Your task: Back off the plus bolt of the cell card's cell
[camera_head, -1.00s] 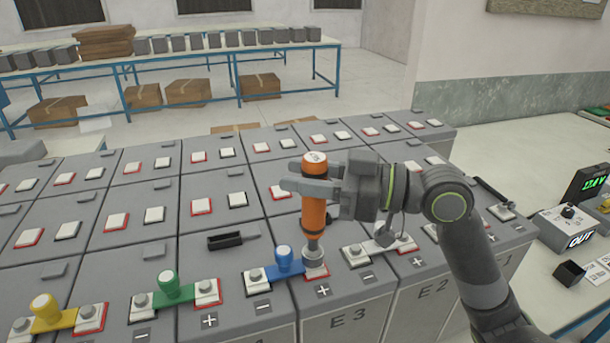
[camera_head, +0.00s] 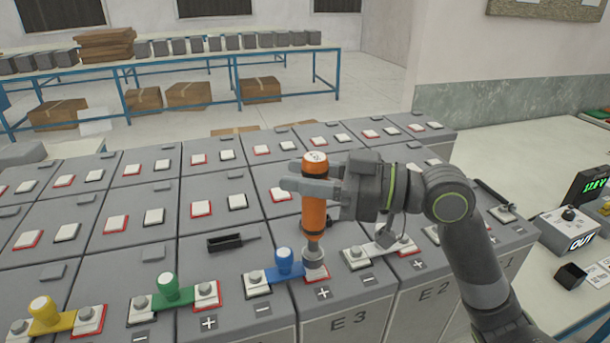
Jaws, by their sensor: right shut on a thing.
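My right gripper (camera_head: 318,188) is shut on an orange driver (camera_head: 315,212), held upright. The driver's grey socket end (camera_head: 313,252) sits over the red-edged plus terminal (camera_head: 317,273) of the cell marked E3 (camera_head: 348,321). The bolt there is hidden under the socket. A blue-capped link (camera_head: 284,264) runs from that terminal to the minus terminal of the cell to its left, where a bolt (camera_head: 255,278) shows. The cell card cannot be made out. My left gripper is not in view.
A green link (camera_head: 169,292) and a yellow link (camera_head: 45,315) join cells further left. A pale link (camera_head: 381,247) lies right of the driver. A black open holder (camera_head: 225,242) lies behind. A meter (camera_head: 590,183) and an OUT box (camera_head: 566,228) stand at right.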

